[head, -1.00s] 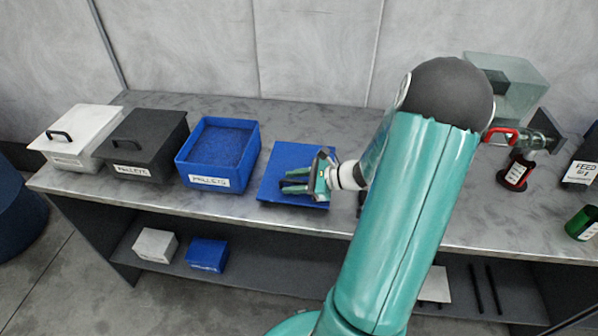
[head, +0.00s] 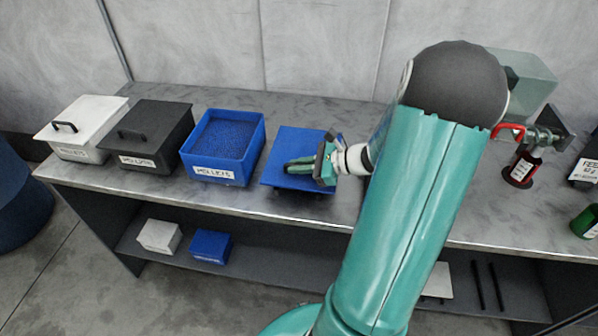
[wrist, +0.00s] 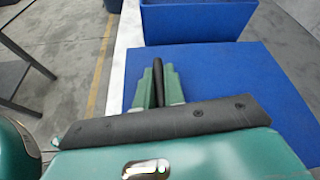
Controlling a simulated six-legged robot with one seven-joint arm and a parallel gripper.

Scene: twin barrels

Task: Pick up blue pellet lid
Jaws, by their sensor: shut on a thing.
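The blue pellet lid (head: 295,145) is a flat blue square at the right of the open blue pellet box (head: 225,148). My gripper (head: 297,166) is over the lid in the head view. In the wrist view my gripper (wrist: 158,88) has its green fingers closed on the lid's dark handle (wrist: 158,70), with the blue lid (wrist: 225,80) spread around them. In the head view the fingers hide the handle. The lid looks level; whether it touches the bench top is hard to tell.
A black lidded box (head: 148,135) and a white lidded box (head: 82,130) stand left of the blue box on the grey bench (head: 200,200). A red-handled device (head: 508,132) and a green can (head: 588,222) are at the right. Small boxes sit on the lower shelf.

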